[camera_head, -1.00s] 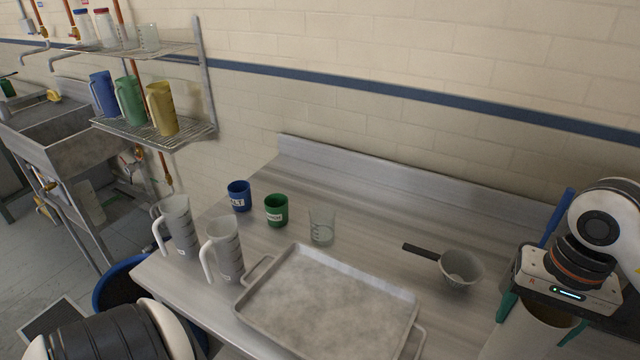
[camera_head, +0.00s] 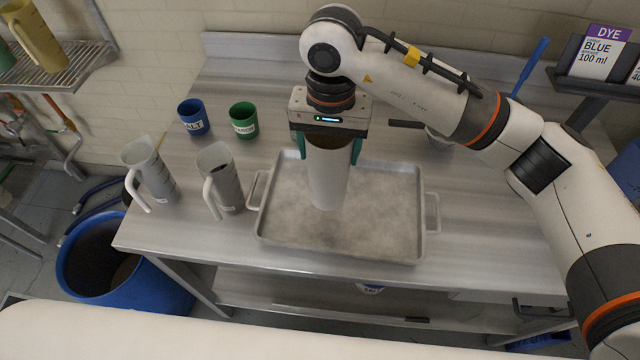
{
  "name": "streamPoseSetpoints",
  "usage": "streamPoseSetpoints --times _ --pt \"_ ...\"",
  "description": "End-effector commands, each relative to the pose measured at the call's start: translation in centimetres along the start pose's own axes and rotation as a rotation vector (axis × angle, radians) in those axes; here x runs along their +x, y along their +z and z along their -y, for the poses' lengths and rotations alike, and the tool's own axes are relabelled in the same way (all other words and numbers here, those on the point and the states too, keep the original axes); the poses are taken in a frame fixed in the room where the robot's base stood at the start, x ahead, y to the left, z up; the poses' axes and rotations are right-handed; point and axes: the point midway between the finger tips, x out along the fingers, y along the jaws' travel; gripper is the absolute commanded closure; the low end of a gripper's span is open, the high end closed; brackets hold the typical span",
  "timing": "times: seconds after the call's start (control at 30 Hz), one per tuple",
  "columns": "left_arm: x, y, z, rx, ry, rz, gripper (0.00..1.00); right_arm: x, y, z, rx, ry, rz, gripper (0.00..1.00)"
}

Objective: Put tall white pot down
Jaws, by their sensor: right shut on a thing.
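The tall white pot (camera_head: 328,178) is upright in my right gripper (camera_head: 329,146), whose green fingers are shut on its upper part from both sides. The pot is in front of or over the grey metal tray (camera_head: 390,225) on the steel table; I cannot tell whether its base touches the tray. The gripper body hides the pot's rim. My left gripper is not in view.
Two white jugs (camera_head: 149,174) (camera_head: 221,180) stand left of the tray. A blue cup (camera_head: 193,117) and a green cup (camera_head: 243,120) stand behind them. A dark-handled pan (camera_head: 438,138) is partly hidden behind my right arm. A blue bin (camera_head: 125,270) stands on the floor at left.

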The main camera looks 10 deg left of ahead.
Motion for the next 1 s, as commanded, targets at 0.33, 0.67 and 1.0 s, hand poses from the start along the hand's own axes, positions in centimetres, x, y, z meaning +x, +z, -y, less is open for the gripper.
streamPoseSetpoints --times 0.33,0.67,1.0 --pt "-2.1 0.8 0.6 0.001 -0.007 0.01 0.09 4.4 0.0 0.0 0.0 0.002 -0.002 0.88" --pt "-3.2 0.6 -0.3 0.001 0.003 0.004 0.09 7.7 0.0 0.0 -0.002 0.002 0.001 0.88" --pt "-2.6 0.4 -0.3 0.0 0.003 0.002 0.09 8.1 0.0 0.0 -0.003 0.002 0.002 0.88"
